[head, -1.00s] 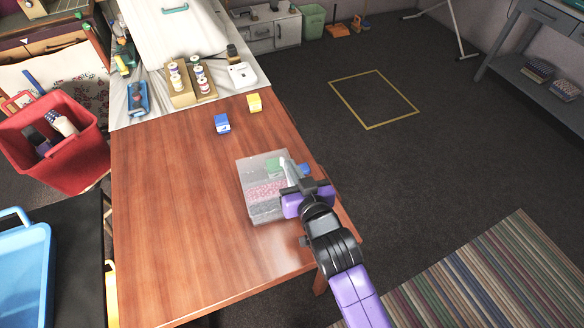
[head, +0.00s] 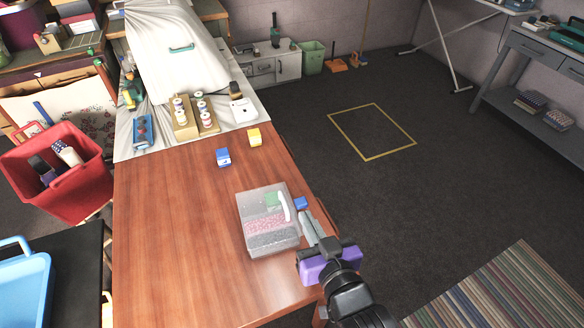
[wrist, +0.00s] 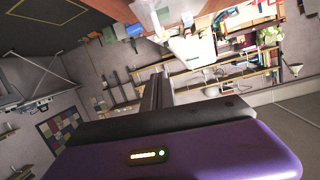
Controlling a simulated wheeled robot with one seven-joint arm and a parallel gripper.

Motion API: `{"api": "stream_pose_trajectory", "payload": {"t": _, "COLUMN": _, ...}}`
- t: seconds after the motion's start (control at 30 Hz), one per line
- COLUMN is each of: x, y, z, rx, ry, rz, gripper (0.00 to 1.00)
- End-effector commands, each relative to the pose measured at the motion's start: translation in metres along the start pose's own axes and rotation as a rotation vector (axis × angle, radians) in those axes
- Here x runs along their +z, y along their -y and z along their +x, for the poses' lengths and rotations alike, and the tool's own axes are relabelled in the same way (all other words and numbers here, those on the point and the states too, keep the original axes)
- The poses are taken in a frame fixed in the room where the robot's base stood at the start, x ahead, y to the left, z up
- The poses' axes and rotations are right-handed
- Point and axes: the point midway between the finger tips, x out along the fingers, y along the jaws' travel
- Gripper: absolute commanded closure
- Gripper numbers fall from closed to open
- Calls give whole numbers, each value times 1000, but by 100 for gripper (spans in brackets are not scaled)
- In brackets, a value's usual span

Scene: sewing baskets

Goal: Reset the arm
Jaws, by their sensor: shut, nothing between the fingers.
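My gripper (head: 312,229) is at the right edge of the wooden table (head: 170,250), to the right of a clear plastic box, with its fingers pointing away from me. Its fingers are shut and empty; they also show in the wrist view (wrist: 155,92). The clear box (head: 268,240) has a white handle and holds pink and green things. It stands upright near the table's right edge, apart from the fingers or nearly so; I cannot tell exactly. A small blue block (head: 300,203) shows just behind the fingertips.
A blue box (head: 223,157) and a yellow box (head: 254,137) stand farther back on the table. Thread spools (head: 203,108) stand on a covered surface behind. A red basket (head: 60,185) and a blue bin (head: 22,275) are at the left. The table's left half is clear.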

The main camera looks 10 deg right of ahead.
Motion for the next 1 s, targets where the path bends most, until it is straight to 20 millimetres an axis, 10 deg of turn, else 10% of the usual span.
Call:
{"api": "stream_pose_trajectory", "payload": {"t": 0.4, "x": -36, "y": 3, "z": -8, "rx": -15, "ry": -128, "rz": -22, "gripper": 100}}
{"api": "stream_pose_trajectory", "payload": {"t": 1.0, "x": -7, "y": -42, "z": -193, "rx": 97, "ry": -226, "rz": -46, "gripper": 100}}
